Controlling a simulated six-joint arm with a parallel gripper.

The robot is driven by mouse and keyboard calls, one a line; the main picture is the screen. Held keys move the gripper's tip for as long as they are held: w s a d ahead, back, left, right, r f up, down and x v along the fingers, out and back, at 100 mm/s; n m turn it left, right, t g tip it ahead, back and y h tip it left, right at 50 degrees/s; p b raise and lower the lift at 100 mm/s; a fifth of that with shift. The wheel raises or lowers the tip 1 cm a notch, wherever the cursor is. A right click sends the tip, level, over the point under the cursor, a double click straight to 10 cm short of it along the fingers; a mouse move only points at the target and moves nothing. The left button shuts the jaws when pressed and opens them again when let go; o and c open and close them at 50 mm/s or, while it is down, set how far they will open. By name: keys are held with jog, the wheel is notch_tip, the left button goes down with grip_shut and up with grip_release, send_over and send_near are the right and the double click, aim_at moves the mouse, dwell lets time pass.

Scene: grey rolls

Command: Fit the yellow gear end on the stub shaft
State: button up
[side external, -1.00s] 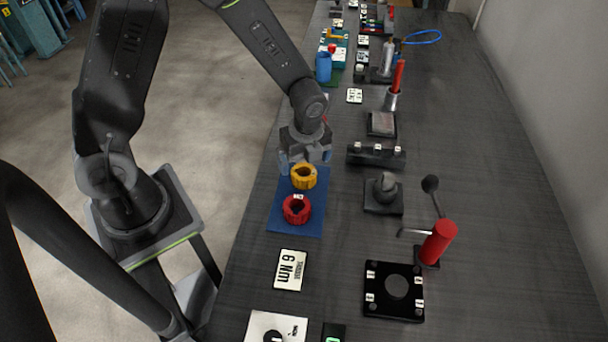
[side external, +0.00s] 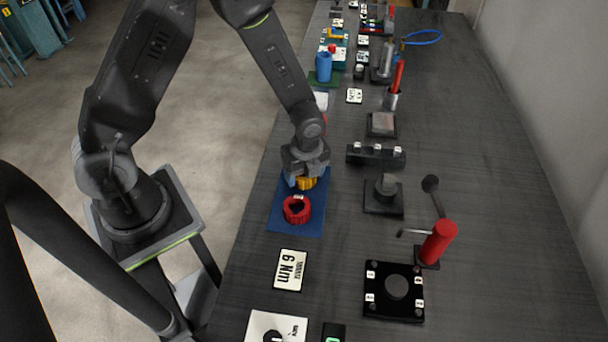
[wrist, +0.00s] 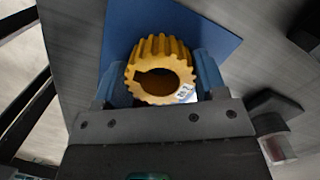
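The yellow gear end (side external: 307,184) is at the upper part of the blue mat; the red one is just below it in the side view. In the wrist view the yellow gear (wrist: 160,72) shows a toothed rim, a keyed bore and a small white label. My gripper (side external: 305,180) is down over it, with blue fingers on its left and right sides in the wrist view (wrist: 160,80). The fingers are close to the gear; I cannot tell whether they grip it. A short dark post on a square base (side external: 386,186), right of the mat, looks like the stub shaft.
The red gear end (side external: 297,210) lies on the blue mat (side external: 283,222). A black plate with a grey disc (side external: 397,287), a red cylinder (side external: 438,242) with a lever, and a dark labelled bar (side external: 376,156) stand right. The right side of the table is clear.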

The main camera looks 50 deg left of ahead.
jog(key=c, duration=0.6)
jog(key=shift+c, duration=0.2)
jog(key=shift+r, duration=0.15)
jog(key=shift+r, duration=0.6)
notch_tip(320, 180, up, 3)
jog(key=s+a+r, duration=0.4)
jog(key=a+r, duration=0.2)
jog(key=a, duration=0.4)
jog(key=w+d+r, duration=0.1)
jog(key=w+d, duration=0.4)
jog(key=d, duration=0.3)
jog(key=w+d+r, duration=0.1)
jog(key=w+d, duration=0.4)
jog(key=d, duration=0.4)
jog(key=w+d+r, duration=0.2)
jog(key=w+d, duration=0.3)
jog(key=d, duration=0.3)
jog(key=shift+w+d, duration=0.2)
jog(key=shift+w, duration=0.15)
